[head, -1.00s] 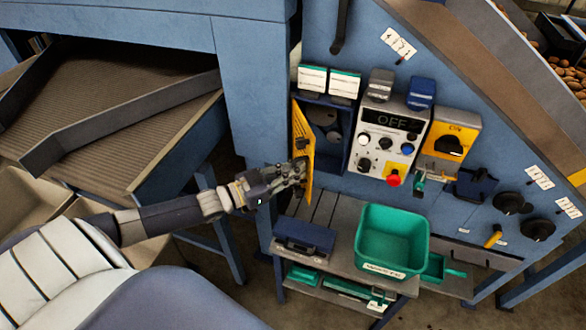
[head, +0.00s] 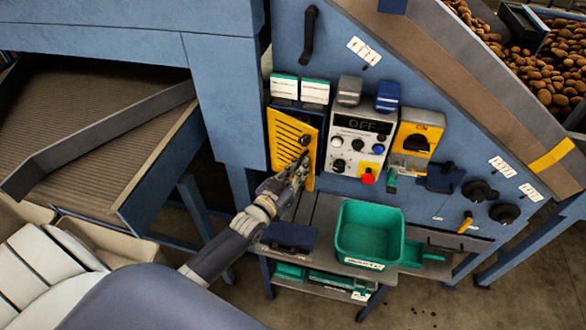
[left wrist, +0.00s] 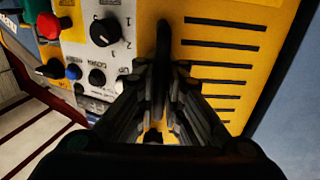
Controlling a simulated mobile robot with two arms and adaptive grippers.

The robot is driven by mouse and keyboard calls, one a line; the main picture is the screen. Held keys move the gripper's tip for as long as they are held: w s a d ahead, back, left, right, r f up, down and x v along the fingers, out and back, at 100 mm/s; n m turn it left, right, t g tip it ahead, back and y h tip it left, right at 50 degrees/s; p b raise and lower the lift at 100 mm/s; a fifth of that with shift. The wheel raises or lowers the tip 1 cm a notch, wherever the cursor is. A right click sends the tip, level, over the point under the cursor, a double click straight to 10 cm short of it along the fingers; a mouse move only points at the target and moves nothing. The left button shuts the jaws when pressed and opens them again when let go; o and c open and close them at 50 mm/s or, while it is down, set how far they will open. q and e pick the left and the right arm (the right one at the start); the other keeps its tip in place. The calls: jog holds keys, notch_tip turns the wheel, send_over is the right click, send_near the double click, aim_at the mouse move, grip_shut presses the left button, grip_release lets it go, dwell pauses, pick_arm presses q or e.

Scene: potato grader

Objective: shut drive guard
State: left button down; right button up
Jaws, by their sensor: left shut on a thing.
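The drive guard (head: 284,137) is a yellow slotted panel on the blue machine front, left of the control panel. In the head view it lies across its opening, close to flush; whether it is fully seated I cannot tell. It also fills much of the left wrist view (left wrist: 222,60), with its dark slots. My left gripper (head: 301,166) is at the guard's right edge. In the left wrist view its fingers (left wrist: 163,75) are shut on the guard's dark knob (left wrist: 163,40), which they partly hide. My right gripper is not in view.
The control panel (head: 339,145) with knobs and a red button (head: 368,178) is close to the guard's right. Below are a bench with a green bin (head: 369,235) and a dark blue box (head: 290,236). A conveyor (head: 95,120) stands at the left.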

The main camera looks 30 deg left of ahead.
pick_arm(q)
jog(key=shift+w+d+b, duration=0.2)
jog(key=shift+w+b, duration=0.05)
jog(key=shift+w, duration=0.6)
jog(key=shift+w+d+b, duration=0.2)
jog(key=shift+w+d, duration=0.05)
jog(key=shift+w, duration=0.55)
jog(key=shift+w+d+b, duration=0.2)
jog(key=shift+w+b, duration=0.05)
jog(key=shift+w, duration=0.6)
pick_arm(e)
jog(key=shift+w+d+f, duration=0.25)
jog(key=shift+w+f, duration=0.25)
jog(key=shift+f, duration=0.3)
pick_arm(q)
jog(key=shift+w, duration=0.15)
jog(key=c, duration=1.7)
grip_release()
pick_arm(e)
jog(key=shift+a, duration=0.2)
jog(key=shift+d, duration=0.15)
pick_arm(q)
jog(key=s+a, duration=0.1)
jog(key=s, duration=1.1)
jog(key=shift+a, duration=0.2)
